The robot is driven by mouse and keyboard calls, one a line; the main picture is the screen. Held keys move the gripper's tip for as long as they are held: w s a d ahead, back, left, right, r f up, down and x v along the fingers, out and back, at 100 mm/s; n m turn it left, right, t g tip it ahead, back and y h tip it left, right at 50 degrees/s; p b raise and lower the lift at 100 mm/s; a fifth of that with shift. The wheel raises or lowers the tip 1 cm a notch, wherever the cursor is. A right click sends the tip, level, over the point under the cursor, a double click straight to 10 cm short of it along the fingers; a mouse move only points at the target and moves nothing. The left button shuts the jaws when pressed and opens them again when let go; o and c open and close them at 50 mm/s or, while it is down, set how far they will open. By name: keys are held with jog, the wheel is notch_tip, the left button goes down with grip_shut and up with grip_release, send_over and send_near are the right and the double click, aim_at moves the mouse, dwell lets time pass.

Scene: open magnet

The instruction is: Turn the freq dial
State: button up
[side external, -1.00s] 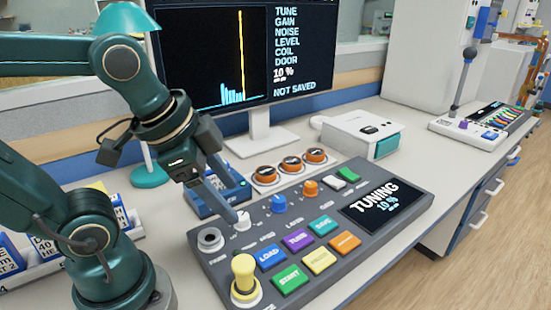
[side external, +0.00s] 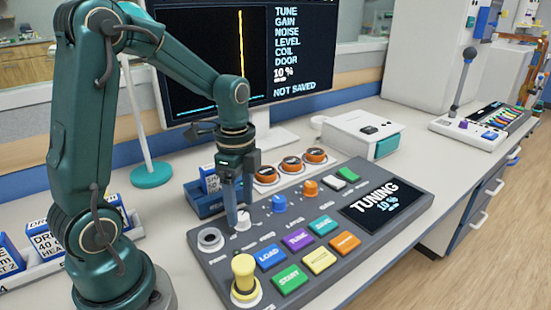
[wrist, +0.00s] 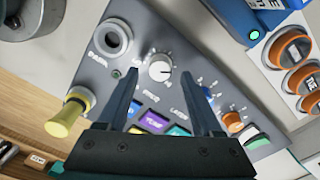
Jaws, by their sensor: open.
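The freq dial is a white round knob (side external: 243,220) with a ring of tick marks, near the back left of the dark grey console (side external: 215,258). In the wrist view the dial (wrist: 160,71) shows between my two fingers. My gripper (side external: 239,212) points down at the dial, its fingers open and spread to either side of it. The fingers (wrist: 160,66) frame the knob in the wrist view, and I cannot tell whether either touches it. The console's display (side external: 385,203) reads "TUNING 10 %".
A blue knob (side external: 279,203) and an orange knob (side external: 310,188) stand right of the dial. A socket (side external: 210,239) and a yellow joystick (side external: 244,277) lie left and in front. Coloured buttons fill the front. A blue box (side external: 208,195) stands behind.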

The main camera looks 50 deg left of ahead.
jog(key=shift+f, duration=1.15)
grip_shut()
